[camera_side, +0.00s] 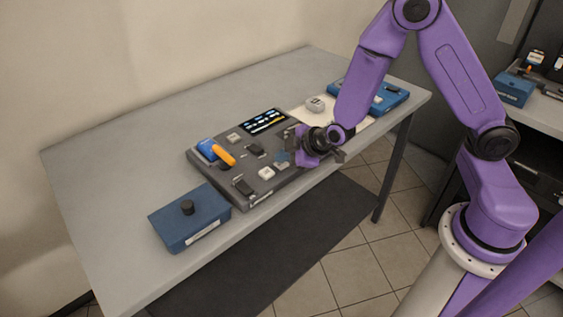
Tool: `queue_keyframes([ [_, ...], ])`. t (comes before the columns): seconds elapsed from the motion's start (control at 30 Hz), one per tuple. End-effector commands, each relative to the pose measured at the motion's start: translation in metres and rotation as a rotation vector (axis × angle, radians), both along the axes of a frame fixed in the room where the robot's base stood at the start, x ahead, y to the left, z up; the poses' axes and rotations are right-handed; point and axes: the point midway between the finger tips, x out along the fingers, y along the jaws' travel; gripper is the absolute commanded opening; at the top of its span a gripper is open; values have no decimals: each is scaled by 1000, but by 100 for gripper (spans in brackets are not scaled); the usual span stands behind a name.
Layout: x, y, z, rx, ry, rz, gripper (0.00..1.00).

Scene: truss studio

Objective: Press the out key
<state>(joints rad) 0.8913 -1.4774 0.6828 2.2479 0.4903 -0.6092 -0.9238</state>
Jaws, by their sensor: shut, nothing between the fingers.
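A dark grey control panel (222,167) lies on the table. It carries a lit screen (264,121), pale square keys such as one near the front edge (266,173) and one at the back (233,138), and several black levers or switches. Labels are too small to read, so I cannot tell which key is the out key. My gripper (291,150) is shut and empty, low over the right part of the panel. It hides part of that area, and I cannot tell whether its tips touch anything.
An orange-and-blue piece (215,152) sits on the panel's left. A grey object (315,104) lies on a white sheet behind my gripper, with a blue tray (392,98) beyond. The table's left is clear.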

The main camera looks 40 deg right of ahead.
Motion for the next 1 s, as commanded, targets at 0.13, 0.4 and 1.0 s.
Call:
queue_keyframes([
  [0.13, -1, 0, 0, -1, 2, -1, 0],
  [0.4, 0, 1, 9, 0, 1, 1, 0],
  [1.0, 0, 1, 22, 1, 0, 0, 0],
])
